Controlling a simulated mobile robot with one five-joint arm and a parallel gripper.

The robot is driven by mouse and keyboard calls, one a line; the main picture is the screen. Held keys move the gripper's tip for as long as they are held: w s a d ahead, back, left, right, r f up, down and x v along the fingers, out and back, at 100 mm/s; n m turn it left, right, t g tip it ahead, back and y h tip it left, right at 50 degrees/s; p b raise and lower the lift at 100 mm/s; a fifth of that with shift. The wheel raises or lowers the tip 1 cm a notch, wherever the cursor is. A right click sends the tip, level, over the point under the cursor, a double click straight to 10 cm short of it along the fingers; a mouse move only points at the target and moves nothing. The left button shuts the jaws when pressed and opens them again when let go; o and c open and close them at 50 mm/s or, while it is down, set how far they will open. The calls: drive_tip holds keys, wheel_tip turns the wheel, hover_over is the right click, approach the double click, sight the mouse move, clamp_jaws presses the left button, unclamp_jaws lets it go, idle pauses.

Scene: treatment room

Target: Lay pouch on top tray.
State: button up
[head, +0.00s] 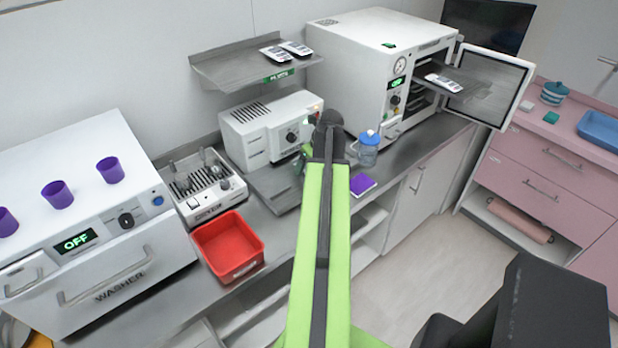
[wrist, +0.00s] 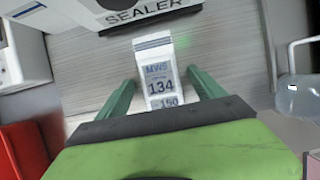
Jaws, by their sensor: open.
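A white pouch (wrist: 158,75) with blue print reading MWS 134 lies on the grey surface in front of the sealer. My gripper (wrist: 160,80) is open, with one green finger on each side of the pouch. I cannot tell whether the fingers touch it. In the head view my green arm hides this pouch and most of my gripper. The top tray (head: 480,88) sticks out of the open steriliser (head: 375,60), with another pouch (head: 444,82) lying on it.
The sealer (head: 268,128) stands behind the grey plate. A blue-lidded bottle (head: 368,150) and purple pad (head: 362,183) are to the right. A red bin (head: 228,247) is to the left. The steriliser door (head: 503,88) stands open.

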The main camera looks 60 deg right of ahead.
drive_tip(key=c, duration=1.6)
drive_tip(key=shift+o, duration=0.2)
drive_tip(key=r+p, duration=0.1)
drive_tip(key=p, duration=0.1)
drive_tip(key=r+p, duration=0.1)
drive_tip(key=r, duration=0.1)
drive_tip(key=r+p, duration=0.2)
drive_tip(key=shift+s+r+p, duration=0.15)
drive_tip(key=shift+s+p, duration=0.1)
drive_tip(key=shift+p, duration=0.1)
drive_tip(key=s+d+r+p, duration=0.1)
drive_tip(key=s+r+p, duration=0.5)
drive_tip(key=s, duration=0.5)
wheel_tip(320, 180, down, 6)
drive_tip(key=b, duration=0.6)
